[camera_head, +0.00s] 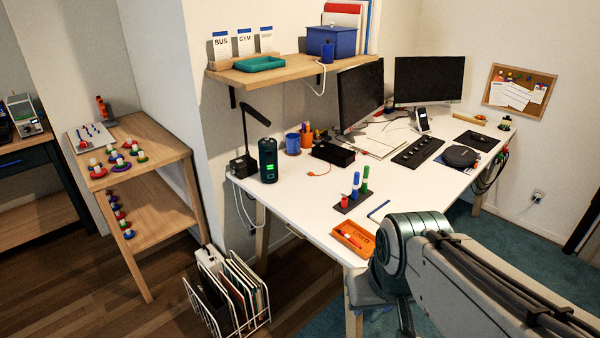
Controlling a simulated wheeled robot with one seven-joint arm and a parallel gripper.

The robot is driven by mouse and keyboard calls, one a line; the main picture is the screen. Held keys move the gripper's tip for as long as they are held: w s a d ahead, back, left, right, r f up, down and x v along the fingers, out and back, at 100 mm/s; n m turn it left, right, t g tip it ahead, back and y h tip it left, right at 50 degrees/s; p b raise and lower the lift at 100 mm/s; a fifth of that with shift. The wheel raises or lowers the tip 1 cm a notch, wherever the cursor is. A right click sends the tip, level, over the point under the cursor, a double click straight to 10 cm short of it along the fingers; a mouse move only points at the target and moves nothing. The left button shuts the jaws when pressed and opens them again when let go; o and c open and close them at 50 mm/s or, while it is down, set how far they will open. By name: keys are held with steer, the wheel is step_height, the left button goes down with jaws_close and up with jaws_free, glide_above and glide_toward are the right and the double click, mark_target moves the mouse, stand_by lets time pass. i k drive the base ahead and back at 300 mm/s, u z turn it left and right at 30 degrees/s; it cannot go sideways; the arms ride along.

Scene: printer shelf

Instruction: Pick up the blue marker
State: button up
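A blue upright cylinder (355,184), which looks like a marker, stands in a dark holder (354,203) near the front of the white desk. A taller green one (365,178) stands to its right and a short red one (344,201) to its left. A thin blue stick-like item (379,210), perhaps a pen or marker, lies flat on the desk to the right of the holder. I cannot tell for sure which is the blue marker. My arm fills the lower right, close to the desk's front edge; its gripper is not visible.
Monitors are at the back. A wire file rack (262,312) stands on the floor.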

mark_target(356, 178)
steer(key=u, duration=0.1)
steer(key=i, duration=1.35)
steer(key=z, duration=0.7)
